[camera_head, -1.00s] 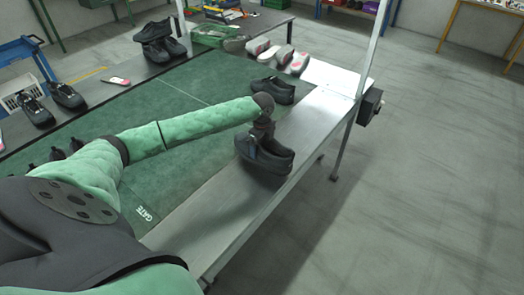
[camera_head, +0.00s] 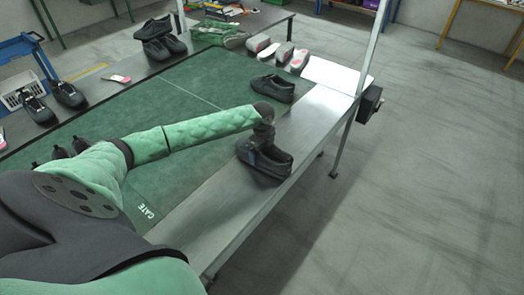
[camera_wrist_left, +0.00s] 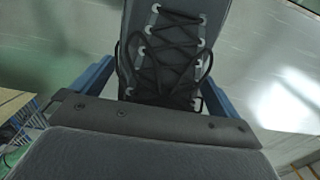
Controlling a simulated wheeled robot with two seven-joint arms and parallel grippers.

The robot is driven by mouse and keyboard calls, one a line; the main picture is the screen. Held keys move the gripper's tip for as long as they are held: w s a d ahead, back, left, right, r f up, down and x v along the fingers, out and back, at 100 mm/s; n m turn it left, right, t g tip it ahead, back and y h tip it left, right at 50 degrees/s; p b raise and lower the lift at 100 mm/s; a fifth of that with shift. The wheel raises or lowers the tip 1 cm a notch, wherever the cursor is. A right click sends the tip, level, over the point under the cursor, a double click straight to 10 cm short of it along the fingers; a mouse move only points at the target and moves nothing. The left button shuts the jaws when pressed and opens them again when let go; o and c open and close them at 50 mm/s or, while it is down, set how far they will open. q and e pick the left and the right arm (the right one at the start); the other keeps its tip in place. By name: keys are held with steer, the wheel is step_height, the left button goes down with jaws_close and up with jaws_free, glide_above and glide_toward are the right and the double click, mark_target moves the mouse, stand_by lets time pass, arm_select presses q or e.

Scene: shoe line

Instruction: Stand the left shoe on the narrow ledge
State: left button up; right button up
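A black lace-up shoe (camera_head: 275,164) is on or just above the narrow metal ledge (camera_head: 225,213), sole down; whether it touches is hard to tell. My left gripper (camera_head: 255,153) is at this shoe from above. In the left wrist view its blue fingers lie on both sides of the laced upper (camera_wrist_left: 165,50), apparently gripping it. The lower shoe is hidden there. A second black shoe (camera_head: 272,89) lies farther back, at the green mat's edge beside the ledge. My right gripper is out of view.
The green mat (camera_head: 190,105) lies left of the ledge. Several pale shoe parts (camera_head: 283,54) lie at the back, near a white plate (camera_head: 336,75). A post and dark box (camera_head: 370,105) stand at the ledge's far end. More black shoes (camera_head: 68,95) are at left.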

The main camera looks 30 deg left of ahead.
arm_select(q)
steer(key=shift+r, duration=0.1)
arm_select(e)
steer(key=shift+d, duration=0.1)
arm_select(q)
steer(key=shift+r, duration=0.35)
step_height(320, 180, up, 2)
steer(key=shift+r+b, duration=0.25)
steer(key=shift+b, duration=0.4)
step_height(320, 180, up, 7)
steer(key=shift+r+b, duration=0.1)
steer(key=shift+b, duration=0.85)
steer(key=shift+r, duration=0.8)
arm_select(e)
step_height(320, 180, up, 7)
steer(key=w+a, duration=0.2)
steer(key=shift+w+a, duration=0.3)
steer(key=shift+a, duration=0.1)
arm_select(q)
steer(key=shift+d+f, duration=0.1)
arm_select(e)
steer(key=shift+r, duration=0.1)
